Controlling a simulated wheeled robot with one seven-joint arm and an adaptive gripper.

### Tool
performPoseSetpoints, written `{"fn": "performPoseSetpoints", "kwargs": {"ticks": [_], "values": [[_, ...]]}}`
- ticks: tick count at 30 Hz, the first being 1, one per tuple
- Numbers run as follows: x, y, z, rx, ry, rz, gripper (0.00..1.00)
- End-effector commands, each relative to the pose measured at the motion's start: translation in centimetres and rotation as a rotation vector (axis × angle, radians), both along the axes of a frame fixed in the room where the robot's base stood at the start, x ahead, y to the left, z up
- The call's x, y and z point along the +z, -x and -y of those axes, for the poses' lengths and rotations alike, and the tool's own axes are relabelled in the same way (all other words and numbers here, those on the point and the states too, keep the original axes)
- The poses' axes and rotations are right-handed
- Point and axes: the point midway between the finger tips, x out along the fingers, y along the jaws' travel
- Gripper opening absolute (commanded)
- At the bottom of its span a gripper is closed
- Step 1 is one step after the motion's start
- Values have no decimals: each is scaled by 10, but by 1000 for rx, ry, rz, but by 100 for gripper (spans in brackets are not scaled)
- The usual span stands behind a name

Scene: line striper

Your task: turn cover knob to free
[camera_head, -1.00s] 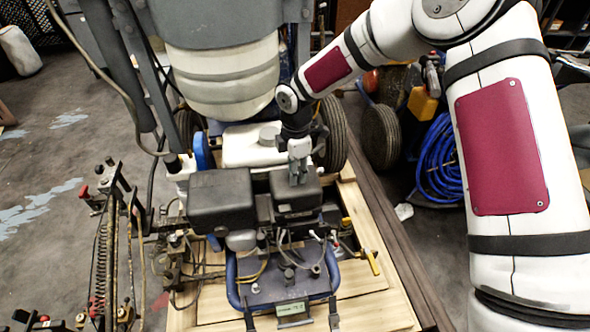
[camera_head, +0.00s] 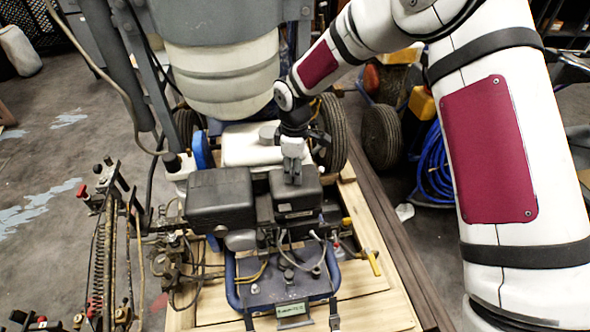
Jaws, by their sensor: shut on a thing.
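The black engine cover (camera_head: 297,205) sits at the right of the engine, beside a larger black box-shaped part (camera_head: 220,197). My gripper (camera_head: 293,178) points down onto the top of this cover, near its back edge. Its grey fingers are shut on the cover knob, which they hide from view. I cannot see the knob's angle or any mark on it. The cover sits in place on the engine.
A white tank (camera_head: 250,147) and tyre (camera_head: 331,135) stand close behind my gripper. A large pale bucket (camera_head: 222,75) hangs above at the back. Hoses and rods (camera_head: 105,260) fill the left front. Wooden boards (camera_head: 365,305) lie under the engine.

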Motion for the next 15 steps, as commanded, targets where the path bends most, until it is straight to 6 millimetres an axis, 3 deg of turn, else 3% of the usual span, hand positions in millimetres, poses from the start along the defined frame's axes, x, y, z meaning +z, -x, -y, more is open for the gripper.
{"fn": "performPoseSetpoints", "kwargs": {"ticks": [15], "values": [[0, 1, -1, -490, 2, 0, 1]]}}
